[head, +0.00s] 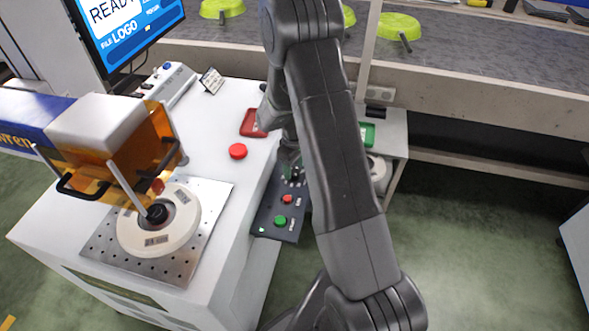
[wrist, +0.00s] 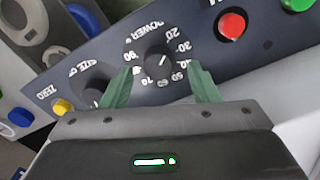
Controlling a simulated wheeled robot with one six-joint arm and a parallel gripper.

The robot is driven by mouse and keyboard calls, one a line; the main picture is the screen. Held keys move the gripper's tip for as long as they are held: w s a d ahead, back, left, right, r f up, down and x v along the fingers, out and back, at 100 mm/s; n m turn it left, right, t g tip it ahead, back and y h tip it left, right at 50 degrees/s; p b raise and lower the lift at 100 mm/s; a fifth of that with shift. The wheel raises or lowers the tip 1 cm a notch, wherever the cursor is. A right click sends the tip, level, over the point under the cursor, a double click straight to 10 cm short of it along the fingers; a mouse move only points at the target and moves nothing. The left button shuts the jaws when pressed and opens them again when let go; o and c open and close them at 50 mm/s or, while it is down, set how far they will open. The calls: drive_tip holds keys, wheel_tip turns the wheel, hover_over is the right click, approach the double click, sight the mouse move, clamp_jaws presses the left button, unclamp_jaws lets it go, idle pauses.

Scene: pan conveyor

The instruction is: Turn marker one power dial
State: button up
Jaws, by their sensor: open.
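The power dial (wrist: 160,61) is a round black knob on a dark control panel (wrist: 113,55), with white numbers around it and the word POWER beside it. Its short white pointer line slants to the upper right in the wrist view. My gripper (wrist: 162,75) is open, with its green fingers apart, one on each side of the dial. I cannot tell whether the fingers touch the knob. In the head view, my gripper (head: 289,160) is over the far end of the panel (head: 266,222), and my arm hides part of it.
A second black knob (wrist: 96,92) and a yellow button (wrist: 62,106) are left of the dial; a red button (wrist: 231,24) is right. The white marker machine (head: 220,150) stands beside the panel, with a red button (head: 238,151) on top. Open green floor (head: 470,230) lies right.

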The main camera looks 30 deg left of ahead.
drive_tip(key=shift+w+f, duration=0.15)
drive_tip(key=shift+f, duration=0.95)
drive_tip(key=c, duration=1)
